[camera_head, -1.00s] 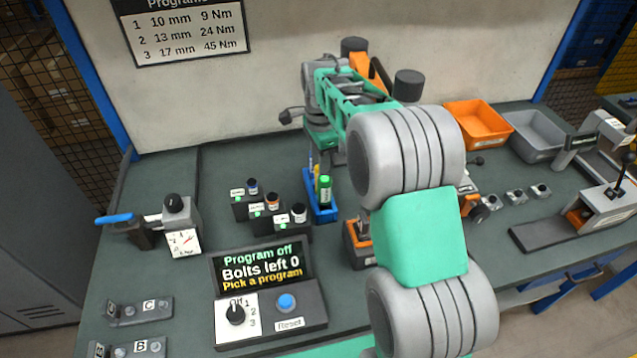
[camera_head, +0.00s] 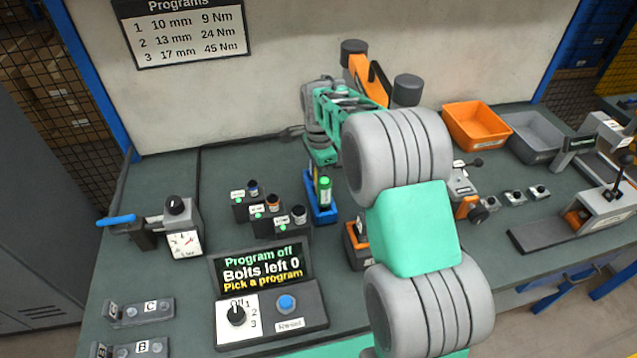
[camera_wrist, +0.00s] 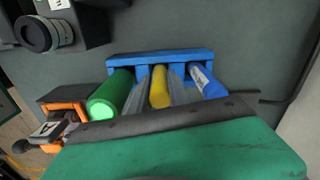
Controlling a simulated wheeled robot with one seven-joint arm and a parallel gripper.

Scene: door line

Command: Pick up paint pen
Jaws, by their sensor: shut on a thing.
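A blue holder (camera_head: 322,214) stands on the bench with three pen-like items in it. The wrist view shows its blue rim (camera_wrist: 160,56), a thick green marker (camera_wrist: 110,95) at left, a slim yellow pen (camera_wrist: 160,87) in the middle and a blue-and-white pen (camera_wrist: 207,82) at right. My gripper (camera_wrist: 160,92) has its grey fingers on either side of the yellow pen and is shut on it. The pen is still among the others in the holder. In the head view the green marker (camera_head: 325,190) shows; my gripper hides most of the yellow pen. No label tells which one is the paint pen.
Small labelled jars (camera_head: 272,203) stand left of the holder. A control box with a display (camera_head: 262,272) is in front. An orange-and-black tool (camera_head: 357,243) sits close right of the holder. Orange (camera_head: 476,125) and grey bins (camera_head: 535,135) stand at the back right.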

